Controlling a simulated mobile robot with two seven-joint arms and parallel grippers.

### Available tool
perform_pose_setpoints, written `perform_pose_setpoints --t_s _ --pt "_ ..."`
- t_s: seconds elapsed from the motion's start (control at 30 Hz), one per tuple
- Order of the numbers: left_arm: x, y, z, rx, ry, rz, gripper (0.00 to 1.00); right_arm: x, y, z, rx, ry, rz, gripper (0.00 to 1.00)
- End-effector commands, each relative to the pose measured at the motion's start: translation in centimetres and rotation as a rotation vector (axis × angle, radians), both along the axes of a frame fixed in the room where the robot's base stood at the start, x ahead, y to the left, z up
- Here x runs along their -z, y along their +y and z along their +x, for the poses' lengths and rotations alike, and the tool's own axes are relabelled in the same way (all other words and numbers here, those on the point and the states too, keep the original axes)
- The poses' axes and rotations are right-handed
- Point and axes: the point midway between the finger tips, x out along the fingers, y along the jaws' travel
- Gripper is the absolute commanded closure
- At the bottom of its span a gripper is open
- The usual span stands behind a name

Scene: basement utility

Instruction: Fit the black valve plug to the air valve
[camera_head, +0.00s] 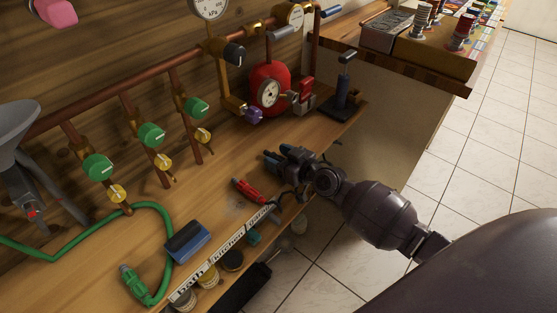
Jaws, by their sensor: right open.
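A black cap-like part (234,54) sits on a brass fitting of the upper copper pipe; I cannot tell whether it is the valve plug. I cannot single out the air valve among the fittings. A small purple cap (253,116) is on the lower brass fitting, beside the red tank (266,86) with its round gauge. My right gripper (270,157) is open over the wooden bench (225,160), its fingers pointing left, below the tank and well apart from the black cap. Nothing shows clearly between its fingers. My left gripper is out of view.
Green-handled valves (152,135) line the pipe at left. Red-handled pliers (249,191), a blue block (187,241) and a green hose (165,225) lie on the bench. A black stand (342,88) is at its right end. Jars stand below the front edge.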

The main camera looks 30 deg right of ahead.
Motion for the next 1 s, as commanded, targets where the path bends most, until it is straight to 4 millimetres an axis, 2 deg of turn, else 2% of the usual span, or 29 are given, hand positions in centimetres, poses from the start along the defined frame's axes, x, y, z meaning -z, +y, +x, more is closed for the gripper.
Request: perform_pose_setpoints --t_s 0.1,0.4,0.47,0.77,0.87,1.0 --pt "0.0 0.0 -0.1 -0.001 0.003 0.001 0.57 0.0 0.0 0.0 0.0 0.0 0.0 0.44" --pt "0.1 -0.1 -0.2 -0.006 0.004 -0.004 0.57 0.0 0.0 0.0 0.0 0.0 0.0 0.9" --pt "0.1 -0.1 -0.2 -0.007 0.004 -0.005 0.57 0.0 0.0 0.0 0.0 0.0 0.0 0.96" --pt "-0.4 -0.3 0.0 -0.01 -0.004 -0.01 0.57 -0.6 0.0 0.0 0.0 -0.003 -0.001 0.97" --pt "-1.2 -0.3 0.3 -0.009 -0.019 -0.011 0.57 -1.9 0.0 0.0 0.001 -0.01 0.0 0.97" --pt "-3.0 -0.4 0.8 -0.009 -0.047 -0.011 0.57 -4.9 0.0 0.1 0.001 -0.016 0.001 0.97"
